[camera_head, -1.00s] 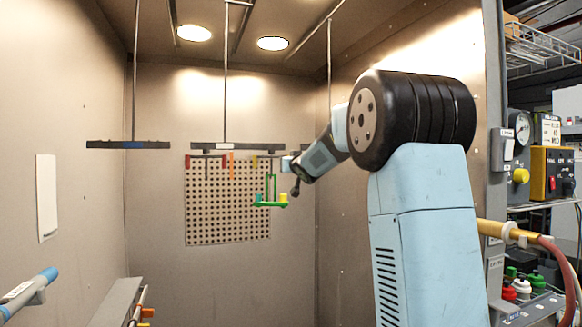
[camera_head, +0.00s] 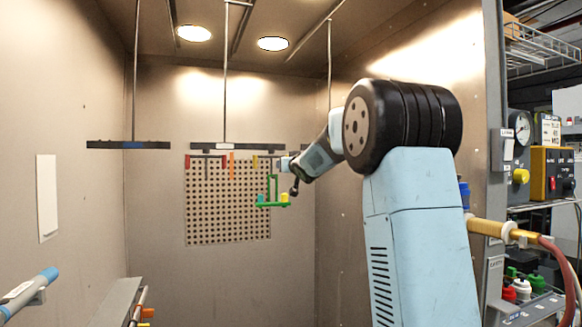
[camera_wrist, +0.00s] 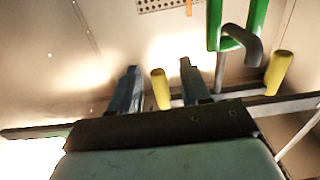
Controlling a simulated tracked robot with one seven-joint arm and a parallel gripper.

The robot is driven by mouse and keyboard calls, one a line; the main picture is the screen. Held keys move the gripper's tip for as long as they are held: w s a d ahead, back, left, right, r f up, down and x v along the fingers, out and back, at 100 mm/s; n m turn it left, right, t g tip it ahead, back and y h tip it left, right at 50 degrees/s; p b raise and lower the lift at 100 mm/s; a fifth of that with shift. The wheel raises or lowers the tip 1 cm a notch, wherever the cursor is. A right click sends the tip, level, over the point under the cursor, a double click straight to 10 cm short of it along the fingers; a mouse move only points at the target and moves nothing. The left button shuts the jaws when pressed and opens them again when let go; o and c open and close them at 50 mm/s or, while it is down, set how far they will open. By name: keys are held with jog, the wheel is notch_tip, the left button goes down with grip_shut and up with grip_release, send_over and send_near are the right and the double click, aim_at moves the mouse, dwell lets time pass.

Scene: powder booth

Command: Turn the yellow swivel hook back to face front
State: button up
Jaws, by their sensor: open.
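In the head view my gripper (camera_head: 285,164) is at the hook's right. A green part (camera_head: 273,204) hangs just below.
Another hanger bar (camera_head: 128,145) hangs at left. The booth's right wall (camera_head: 340,240) is near my arm.

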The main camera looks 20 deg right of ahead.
jog(key=s, duration=0.9)
dwell(0.3)
jog(key=s+a+f+g, duration=0.3)
jog(key=s+f, duration=0.5)
jog(key=s, duration=0.7)
jog(key=s+a+f+g, duration=0.3)
jog(key=s+f+g, duration=0.2)
jog(key=s, duration=1)
jog(key=s+a+f+g, duration=0.4)
jog(key=s+f, duration=0.8)
jog(key=s, duration=0.2)
jog(key=shift+s, duration=0.4)
